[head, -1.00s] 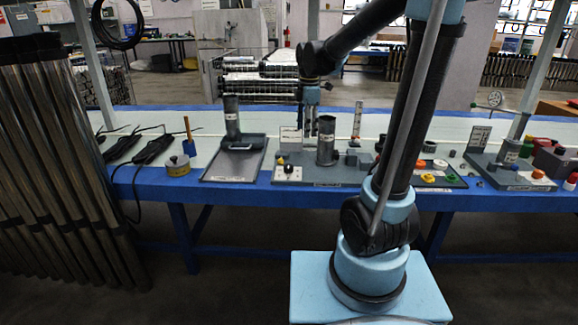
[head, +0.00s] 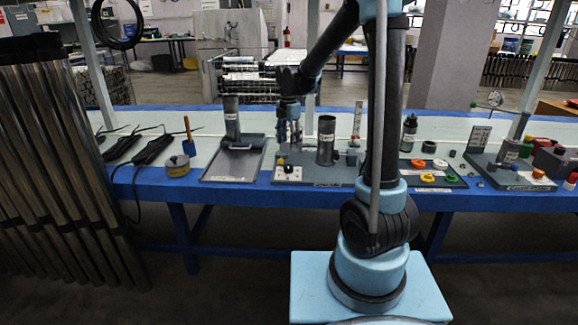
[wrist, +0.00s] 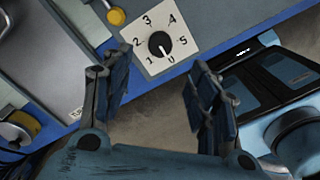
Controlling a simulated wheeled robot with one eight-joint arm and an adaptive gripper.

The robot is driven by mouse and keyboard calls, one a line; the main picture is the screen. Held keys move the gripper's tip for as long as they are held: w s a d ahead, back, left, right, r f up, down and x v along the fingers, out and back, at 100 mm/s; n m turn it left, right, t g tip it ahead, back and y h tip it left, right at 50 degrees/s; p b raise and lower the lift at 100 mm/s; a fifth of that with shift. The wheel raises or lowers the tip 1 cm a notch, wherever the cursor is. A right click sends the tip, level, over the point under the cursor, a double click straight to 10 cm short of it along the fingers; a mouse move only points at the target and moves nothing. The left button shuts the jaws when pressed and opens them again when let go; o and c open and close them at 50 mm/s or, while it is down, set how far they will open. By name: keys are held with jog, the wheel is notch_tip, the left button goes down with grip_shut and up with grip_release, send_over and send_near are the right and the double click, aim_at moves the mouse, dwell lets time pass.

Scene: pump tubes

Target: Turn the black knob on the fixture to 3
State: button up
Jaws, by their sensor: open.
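The black knob (wrist: 159,43) sits on a white square dial plate (wrist: 181,49) marked with numbers, on the grey fixture. Its white pointer mark aims toward the lower-right mark, which looks like 0, away from the 3 at the upper left. In the head view the knob (head: 288,169) is at the fixture's front left. My gripper (wrist: 157,82) is open and empty, its fingers spread on either side below the dial in the wrist view. In the head view my gripper (head: 289,138) hangs above and behind the knob, apart from it.
A grey cylinder (head: 326,142) stands on the fixture right of my gripper. A yellow button (wrist: 116,16) is beside the dial. A grey tray (head: 230,177) with an upright tube lies to the left. A board with coloured rings (head: 427,178) is farther right.

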aim_at(288, 166)
notch_tip(288, 166, down, 11)
jog(key=shift+f, duration=0.1)
dwell(0.4)
jog(key=c, duration=1.1)
